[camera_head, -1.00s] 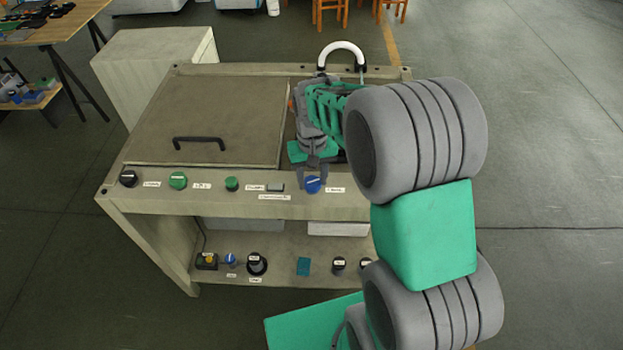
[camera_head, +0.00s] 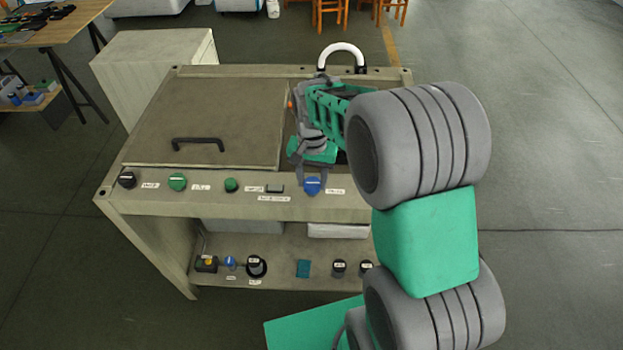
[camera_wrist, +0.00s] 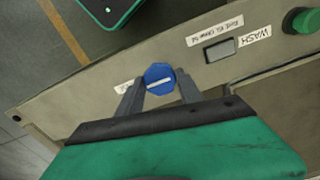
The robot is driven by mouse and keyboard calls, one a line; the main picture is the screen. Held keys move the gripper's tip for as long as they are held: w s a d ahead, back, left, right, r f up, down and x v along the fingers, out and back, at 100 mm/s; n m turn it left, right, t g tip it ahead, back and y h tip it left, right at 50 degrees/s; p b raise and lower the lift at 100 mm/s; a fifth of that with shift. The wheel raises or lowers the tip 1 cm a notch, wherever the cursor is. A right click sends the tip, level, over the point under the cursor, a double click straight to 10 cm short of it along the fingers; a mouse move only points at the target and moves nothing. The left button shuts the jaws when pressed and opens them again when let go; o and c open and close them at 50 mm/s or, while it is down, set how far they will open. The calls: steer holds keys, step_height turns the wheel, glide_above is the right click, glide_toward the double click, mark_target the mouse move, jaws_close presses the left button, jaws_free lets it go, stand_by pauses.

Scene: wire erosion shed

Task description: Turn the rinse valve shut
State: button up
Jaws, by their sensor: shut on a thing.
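The rinse valve is taken to be the blue knob (camera_head: 312,186) on the front panel of the bench, right of the other controls. In the wrist view the blue knob (camera_wrist: 159,78) shows an octagonal face with a white bar across it. My gripper (camera_head: 312,180) reaches down to it from behind. In the wrist view my gripper (camera_wrist: 160,92) has one finger on each side of the knob and is shut on it. Part of the knob's sides is hidden by the fingers. A white label (camera_head: 335,191) sits just right of it.
Left on the panel are a grey rectangular switch (camera_head: 275,189), a small green button (camera_head: 231,185), a larger green knob (camera_head: 177,182) and a black knob (camera_head: 127,180). A lid with a black handle (camera_head: 198,143) covers the left top. A white curved pipe (camera_head: 342,50) stands behind.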

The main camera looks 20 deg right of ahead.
mark_target(312, 183)
steer(key=shift+w+r, duration=0.1)
steer(key=o, duration=1.4)
step_height(312, 183, up, 8)
steer(key=shift+f+b, duration=0.15)
steer(key=shift+b, duration=0.4)
